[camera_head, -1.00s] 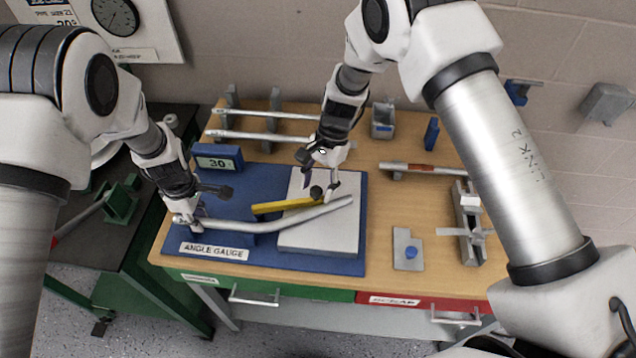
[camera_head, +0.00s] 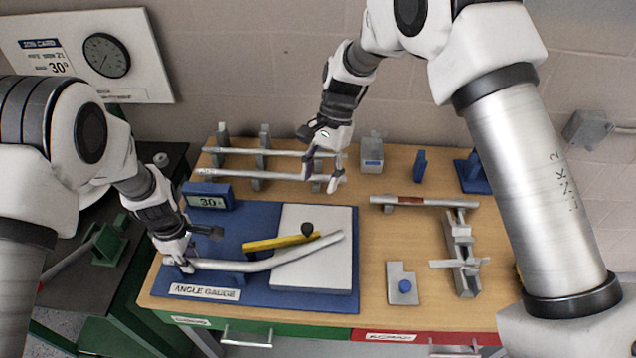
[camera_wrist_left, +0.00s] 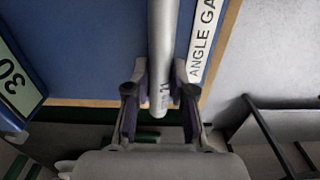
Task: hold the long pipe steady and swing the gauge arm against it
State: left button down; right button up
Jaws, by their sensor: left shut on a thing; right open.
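The long bent pipe (camera_head: 270,262) lies across the blue angle gauge mat (camera_head: 260,298) and over the light plate (camera_head: 310,278). My left gripper (camera_head: 182,262) is shut on the pipe's left end, and the left wrist view shows the pipe (camera_wrist_left: 163,50) between its fingers (camera_wrist_left: 160,95). The yellow gauge arm (camera_head: 275,243) lies just behind the pipe, with a dark knob (camera_head: 307,228) near its right end. The arm runs close to the pipe; whether they touch I cannot tell. My right gripper (camera_head: 322,182) is open, behind the plate and away from the gauge arm, near the racked pipes.
A display reading 30 (camera_head: 208,196) stands at the mat's back left. Straight pipes (camera_head: 240,174) lie on a rack behind. A clamp-like fixture (camera_head: 462,255), a pipe with a red band (camera_head: 425,202) and a small plate with a blue knob (camera_head: 403,285) are at right.

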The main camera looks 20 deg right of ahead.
pick_arm(q)
jog(key=c, duration=0.9)
grip_release()
notch_tip(320, 180, up, 12)
